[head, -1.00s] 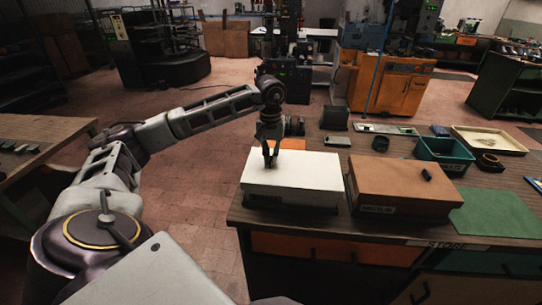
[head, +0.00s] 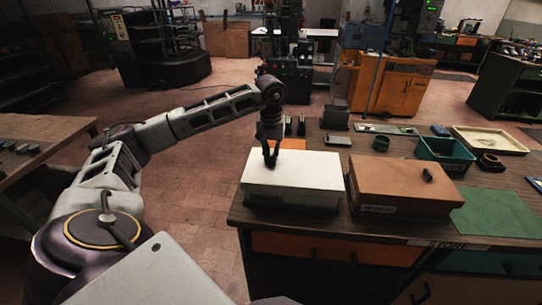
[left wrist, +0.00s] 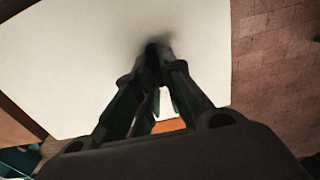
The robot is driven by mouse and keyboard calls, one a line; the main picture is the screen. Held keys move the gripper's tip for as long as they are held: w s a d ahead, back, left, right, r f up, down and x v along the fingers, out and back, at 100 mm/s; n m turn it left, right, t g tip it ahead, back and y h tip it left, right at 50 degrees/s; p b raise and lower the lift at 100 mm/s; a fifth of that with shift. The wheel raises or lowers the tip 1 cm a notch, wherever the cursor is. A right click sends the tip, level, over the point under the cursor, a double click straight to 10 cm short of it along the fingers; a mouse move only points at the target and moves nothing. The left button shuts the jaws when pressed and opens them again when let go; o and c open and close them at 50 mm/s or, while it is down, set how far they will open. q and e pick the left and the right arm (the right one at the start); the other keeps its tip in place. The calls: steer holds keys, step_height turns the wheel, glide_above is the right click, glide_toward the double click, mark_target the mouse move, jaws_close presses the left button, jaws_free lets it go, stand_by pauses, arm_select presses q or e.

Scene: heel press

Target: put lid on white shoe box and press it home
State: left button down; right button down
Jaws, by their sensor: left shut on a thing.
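The white lid (head: 312,170) lies over the white shoe box (head: 300,199) near the table's front left edge. It looks level, with the box's front wall and label showing below its rim. I cannot tell whether it is fully seated. My left gripper (head: 271,161) points down at the lid's back left part. Its fingers are shut on a small dark knob on the lid, mostly hidden by the fingertips. The left wrist view shows the fingertips (left wrist: 156,50) closed together over the white lid top (left wrist: 70,60). My right gripper is not in view.
A brown lidded box (head: 405,186) with a dark knob stands close to the right of the white one. A green mat (head: 495,212), a teal bin (head: 445,153) and a cream tray (head: 490,140) lie farther right. An orange patch (head: 292,144) shows behind the lid.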

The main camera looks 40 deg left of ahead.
arm_select(q)
steer(key=shift+s+d+f, duration=0.1)
steer(key=shift+d+f, duration=0.05)
steer(key=shift+f, duration=0.1)
steer(key=c, duration=1.4)
jaws_free()
steer(key=shift+r, duration=0.1)
steer(key=shift+c, duration=0.2)
steer(key=o, duration=0.5)
steer(key=shift+r, duration=0.2)
steer(key=shift+r+p, duration=2.25)
steer(key=shift+r, duration=1.15)
steer(key=shift+f, duration=0.1)
